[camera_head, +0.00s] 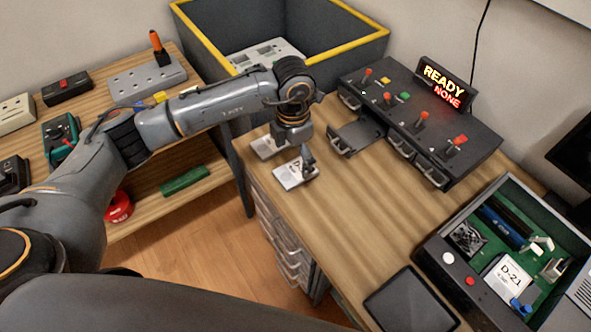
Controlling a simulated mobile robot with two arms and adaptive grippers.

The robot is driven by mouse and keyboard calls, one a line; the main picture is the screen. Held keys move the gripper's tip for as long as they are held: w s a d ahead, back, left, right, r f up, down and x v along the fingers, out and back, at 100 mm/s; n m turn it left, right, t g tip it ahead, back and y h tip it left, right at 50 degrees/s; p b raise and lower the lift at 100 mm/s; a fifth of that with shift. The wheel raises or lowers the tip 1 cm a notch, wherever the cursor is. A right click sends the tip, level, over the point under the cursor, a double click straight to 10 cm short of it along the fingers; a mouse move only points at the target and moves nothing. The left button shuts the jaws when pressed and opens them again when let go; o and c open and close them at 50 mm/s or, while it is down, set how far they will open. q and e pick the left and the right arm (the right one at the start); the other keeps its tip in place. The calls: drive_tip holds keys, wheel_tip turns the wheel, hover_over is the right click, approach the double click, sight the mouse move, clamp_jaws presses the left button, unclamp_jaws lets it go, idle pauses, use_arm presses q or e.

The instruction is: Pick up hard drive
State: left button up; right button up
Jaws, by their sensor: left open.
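A hard drive with a white label (293,177) lies flat near the left edge of the wooden desk. A second similar light drive (266,148) lies just behind it, partly covered by my gripper. Another drive, marked D-21 (508,276), sits inside the open computer case at the lower right. My left gripper (303,155) is open and points down over the two desk drives. One dark finger shows over the back right part of the nearer drive; I cannot tell whether it touches. My right gripper is out of view.
A black dock (455,150) with coloured levers and an open tray (357,137) stands at the back, beside a READY NONE sign (443,84). The open case (436,252) and a dark tablet (408,303) are at right. The middle of the desk is clear.

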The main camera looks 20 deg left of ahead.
sight(295, 171)
use_arm(q)
drive_tip(key=shift+w+f+p, duration=0.25)
drive_tip(key=shift+f+p, duration=0.15)
drive_tip(key=shift+f, duration=1.1)
drive_tip(key=shift+w+f+p, duration=0.2)
drive_tip(key=shift+f+p, duration=0.15)
drive_tip(key=shift+f, duration=1.1)
drive_tip(key=c, duration=1.7)
drive_tip(key=shift+c, duration=0.6)
drive_tip(key=shift+r, duration=0.15)
